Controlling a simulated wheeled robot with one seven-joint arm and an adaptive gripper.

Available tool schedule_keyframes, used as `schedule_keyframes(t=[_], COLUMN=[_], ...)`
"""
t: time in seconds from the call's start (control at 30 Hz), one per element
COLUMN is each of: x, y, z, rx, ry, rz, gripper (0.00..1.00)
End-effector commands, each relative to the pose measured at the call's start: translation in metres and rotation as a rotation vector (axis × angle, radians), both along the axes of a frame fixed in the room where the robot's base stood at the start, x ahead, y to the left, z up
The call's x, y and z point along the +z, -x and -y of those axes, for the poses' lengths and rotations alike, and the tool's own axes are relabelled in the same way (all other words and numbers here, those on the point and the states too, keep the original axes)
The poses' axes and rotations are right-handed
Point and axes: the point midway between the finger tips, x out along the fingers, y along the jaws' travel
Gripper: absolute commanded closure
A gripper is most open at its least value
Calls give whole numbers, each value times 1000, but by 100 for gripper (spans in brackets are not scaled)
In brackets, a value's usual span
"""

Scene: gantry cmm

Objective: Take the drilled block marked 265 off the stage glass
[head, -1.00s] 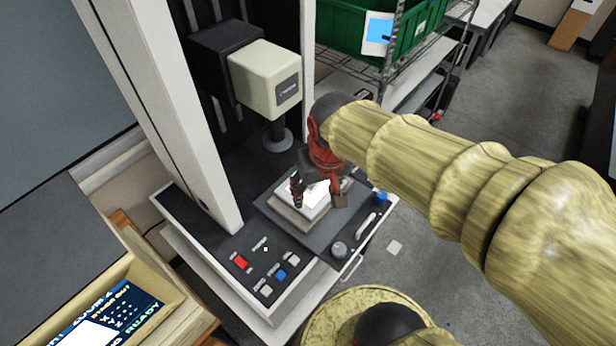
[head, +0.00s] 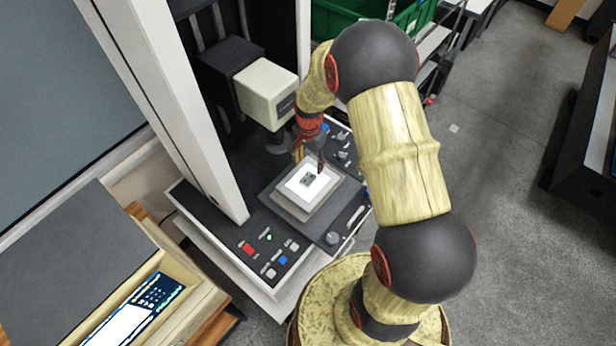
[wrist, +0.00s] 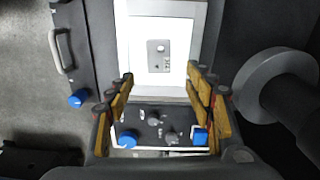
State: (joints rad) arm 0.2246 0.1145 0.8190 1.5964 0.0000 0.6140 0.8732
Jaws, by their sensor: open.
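The drilled block (head: 308,179) is a small grey piece lying on the bright, lit stage glass (head: 293,186). In the wrist view the block (wrist: 158,56) shows as a pale grey rectangle with a hole and small dark marks, too small to read, on the white glowing glass (wrist: 178,82). My gripper (head: 309,163) is open and empty, at the back edge of the stage in the head view. In the wrist view my gripper (wrist: 160,80) has its fingers spread to either side, with the block ahead between their lines and apart from them.
The cream measuring head (head: 268,92) hangs close behind my gripper; its dark round probe part (wrist: 275,80) is at the right in the wrist view. A control panel (head: 262,262) with buttons lies in front left. A green crate (head: 345,14) stands behind.

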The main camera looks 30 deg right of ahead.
Motion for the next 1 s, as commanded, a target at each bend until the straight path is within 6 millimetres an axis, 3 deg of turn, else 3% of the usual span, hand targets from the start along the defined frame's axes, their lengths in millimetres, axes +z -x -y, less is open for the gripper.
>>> schedule_keyframes(t=[0.37, 0.63, 1.0], x=[-34, -70, -78], y=[1, 3, 3], z=[-1, -2, -2], rx=[-11, -9, -9], ry=[0, 0, 1], rz=[-1, 1, 3], gripper=[47, 47, 49])
